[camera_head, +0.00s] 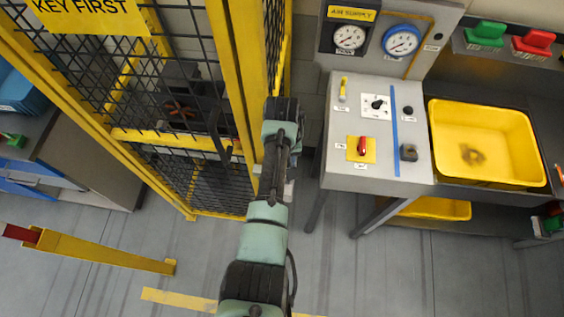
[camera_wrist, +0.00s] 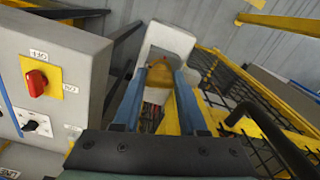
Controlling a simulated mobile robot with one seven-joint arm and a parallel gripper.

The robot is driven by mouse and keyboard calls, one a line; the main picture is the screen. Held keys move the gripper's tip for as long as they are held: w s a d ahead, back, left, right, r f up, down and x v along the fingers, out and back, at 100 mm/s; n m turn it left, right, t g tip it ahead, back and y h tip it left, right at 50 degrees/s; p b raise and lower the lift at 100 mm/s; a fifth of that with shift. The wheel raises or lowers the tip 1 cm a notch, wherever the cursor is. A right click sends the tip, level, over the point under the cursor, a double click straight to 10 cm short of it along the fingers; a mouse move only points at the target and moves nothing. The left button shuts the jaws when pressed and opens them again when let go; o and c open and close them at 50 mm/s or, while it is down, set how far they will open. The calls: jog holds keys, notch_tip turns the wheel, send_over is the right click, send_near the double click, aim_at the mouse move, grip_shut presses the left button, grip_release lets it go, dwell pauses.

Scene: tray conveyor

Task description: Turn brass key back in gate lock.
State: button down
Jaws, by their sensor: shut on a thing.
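My gripper (camera_wrist: 160,72) shows in the wrist view, its two blue-grey fingers reaching toward a pale grey lock housing (camera_wrist: 168,36). A small brass-coloured piece, seemingly the brass key (camera_wrist: 159,71), lies between the fingertips, and the gripper is shut on it. The key's bit and the keyhole are hidden, so its turn angle cannot be read. In the head view my own arm covers the gripper, key and most of the lock area beside the yellow gate post (camera_head: 232,85).
A yellow-framed mesh gate (camera_head: 185,135) stands left of my arm. To the right is a grey control panel (camera_head: 345,175) with a red rotary switch (camera_head: 362,146), and a yellow tray (camera_head: 500,170). A yellow barrier rail (camera_head: 105,255) lies low at left. Open floor lies in front.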

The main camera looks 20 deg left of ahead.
jog(key=shift+c, duration=1.9)
grip_release()
notch_tip(320, 180, up, 13)
jog(key=b, duration=0.1)
